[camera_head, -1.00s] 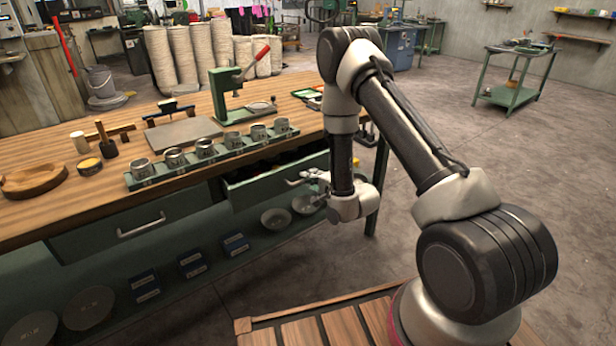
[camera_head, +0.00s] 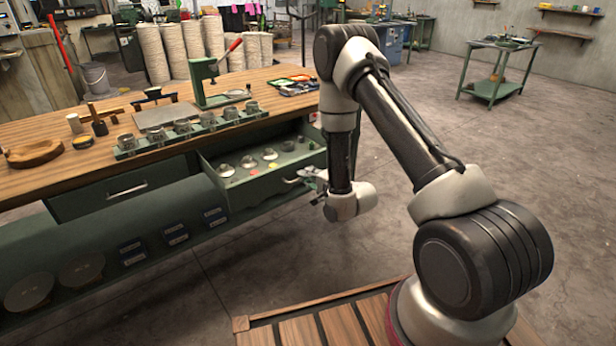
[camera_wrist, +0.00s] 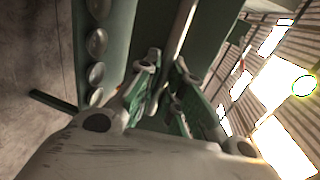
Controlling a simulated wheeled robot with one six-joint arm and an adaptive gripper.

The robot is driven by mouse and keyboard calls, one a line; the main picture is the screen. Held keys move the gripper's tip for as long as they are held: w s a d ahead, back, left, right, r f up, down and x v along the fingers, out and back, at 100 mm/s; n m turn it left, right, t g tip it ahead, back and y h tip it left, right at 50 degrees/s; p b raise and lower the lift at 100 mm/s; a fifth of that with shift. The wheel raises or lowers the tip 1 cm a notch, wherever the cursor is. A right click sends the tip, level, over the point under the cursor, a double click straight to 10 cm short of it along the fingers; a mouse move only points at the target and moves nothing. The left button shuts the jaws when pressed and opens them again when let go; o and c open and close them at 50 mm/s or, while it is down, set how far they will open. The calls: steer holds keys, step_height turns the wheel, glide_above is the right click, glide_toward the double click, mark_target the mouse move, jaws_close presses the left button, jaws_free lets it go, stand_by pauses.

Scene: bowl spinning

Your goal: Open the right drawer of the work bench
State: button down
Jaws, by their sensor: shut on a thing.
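The work bench (camera_head: 60,190) stands at the left with a wooden top and green front. Its right drawer (camera_head: 275,182) is pulled out, and small metal parts show inside it. My gripper (camera_head: 312,178) is at the front of this drawer and is shut on its handle (camera_head: 292,180). In the wrist view, the green-padded fingers of my gripper (camera_wrist: 172,85) reach to the pale handle bar (camera_wrist: 182,35); the exact contact is partly hidden by the fingers. The left drawer (camera_head: 125,187) is closed, with its own metal handle.
A green rack of metal cups (camera_head: 190,133) and a press (camera_head: 218,85) stand on the bench top. Blue boxes (camera_head: 175,235) and round discs (camera_head: 80,270) are on the lower shelf.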

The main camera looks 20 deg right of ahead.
steer(key=c, duration=1.5)
jaws_free()
steer(key=v, duration=0.7)
steer(key=shift+s, duration=0.25)
